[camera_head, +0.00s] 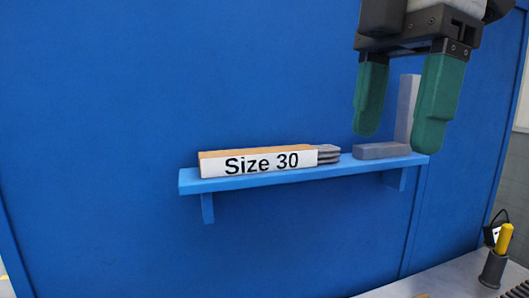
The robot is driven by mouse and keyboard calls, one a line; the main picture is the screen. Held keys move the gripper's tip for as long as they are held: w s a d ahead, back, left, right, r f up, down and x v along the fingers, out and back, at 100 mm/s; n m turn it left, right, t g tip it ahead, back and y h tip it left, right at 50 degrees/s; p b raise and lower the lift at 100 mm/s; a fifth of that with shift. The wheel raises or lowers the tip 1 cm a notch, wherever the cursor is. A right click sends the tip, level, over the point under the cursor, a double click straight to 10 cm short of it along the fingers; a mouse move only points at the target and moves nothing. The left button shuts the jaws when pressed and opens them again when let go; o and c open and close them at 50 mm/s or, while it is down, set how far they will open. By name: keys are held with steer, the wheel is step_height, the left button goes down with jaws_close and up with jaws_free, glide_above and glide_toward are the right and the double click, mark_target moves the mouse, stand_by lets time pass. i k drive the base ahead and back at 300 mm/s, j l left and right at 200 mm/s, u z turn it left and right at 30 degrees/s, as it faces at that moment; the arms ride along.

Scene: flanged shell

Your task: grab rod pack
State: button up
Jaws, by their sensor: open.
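The rod pack (257,162) lies flat along a blue wall shelf, left of the shelf's middle. It has a tan top, a white front label reading "Size 30", and grey rod ends sticking out at its right. My gripper (396,140) hangs at the upper right with two green fingers pointing down. It is open, with nothing seen between its fingers. It is to the right of the rod pack and apart from it, in front of the shelf's right end.
The blue shelf (240,181) is fixed to a blue panel (100,120). A grey L-shaped block (382,151) stands at the shelf's right end, partly behind my gripper. A light table (440,284) at the lower right bears a grey holder (493,270) with a yellow-topped item.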

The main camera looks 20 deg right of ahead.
mark_target(226, 163)
steer(key=i, duration=0.95)
